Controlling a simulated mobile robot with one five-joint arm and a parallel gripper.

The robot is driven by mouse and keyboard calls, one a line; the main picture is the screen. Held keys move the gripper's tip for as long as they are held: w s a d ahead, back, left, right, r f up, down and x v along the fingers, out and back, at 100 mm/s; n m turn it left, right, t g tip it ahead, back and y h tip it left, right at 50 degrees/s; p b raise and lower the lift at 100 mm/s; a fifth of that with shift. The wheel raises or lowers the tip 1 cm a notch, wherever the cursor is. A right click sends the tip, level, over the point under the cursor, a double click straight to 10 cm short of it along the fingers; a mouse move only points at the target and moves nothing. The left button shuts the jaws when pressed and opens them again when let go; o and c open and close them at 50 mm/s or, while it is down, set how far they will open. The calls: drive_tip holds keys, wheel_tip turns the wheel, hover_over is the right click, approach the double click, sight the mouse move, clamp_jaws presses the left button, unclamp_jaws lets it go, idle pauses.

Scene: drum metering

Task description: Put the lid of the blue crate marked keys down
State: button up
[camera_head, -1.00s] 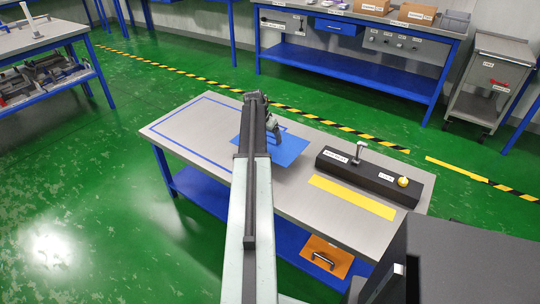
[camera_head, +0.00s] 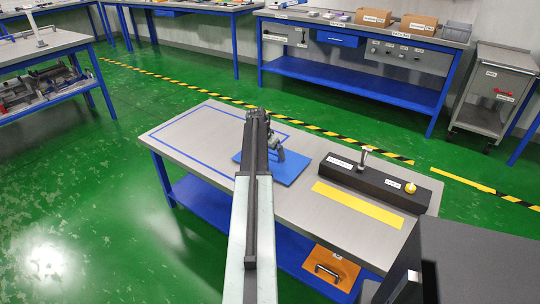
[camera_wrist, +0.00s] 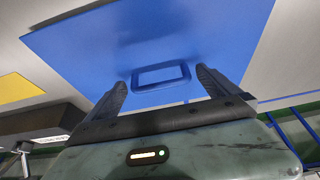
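The blue lid (camera_head: 294,176) is a flat square panel that appears to lie on the grey worktable (camera_head: 190,135), partly over the right part of a blue outlined area. In the wrist view the lid (camera_wrist: 90,45) fills much of the picture, and its raised loop handle (camera_wrist: 160,75) shows in the middle. My gripper (camera_head: 278,154) is at the lid's handle. In the wrist view the fingers of my gripper (camera_wrist: 161,79) stand apart, one on each side of the handle, with a narrow gap visible at each side. I see no "keys" marking or blue crate.
A long black box (camera_head: 375,185) with a metal lever and a yellow knob stands right of the lid, behind a yellow strip (camera_head: 357,204). An orange panel (camera_head: 330,266) with a handle is below the table's front edge. The left tabletop is clear.

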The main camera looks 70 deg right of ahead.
drive_tip(key=p+v, duration=1.1)
drive_tip(key=v, duration=0.1)
drive_tip(key=shift+a+r, duration=0.1)
drive_tip(key=shift+r, duration=0.05)
drive_tip(key=w+a+f+n+t+y, duration=0.1)
drive_tip(key=w+a+n, duration=0.4)
drive_tip(key=w+a, duration=0.85)
drive_tip(key=w+a+n+t+y, duration=0.1)
drive_tip(key=w+a+n, duration=0.3)
drive_tip(key=w+a, duration=1)
drive_tip(key=s+a+n+y, duration=0.1)
drive_tip(key=a+n, duration=1.1)
drive_tip(key=a, duration=3.5)
drive_tip(key=shift+s+f+g+y, duration=0.4)
drive_tip(key=shift+y, duration=0.2)
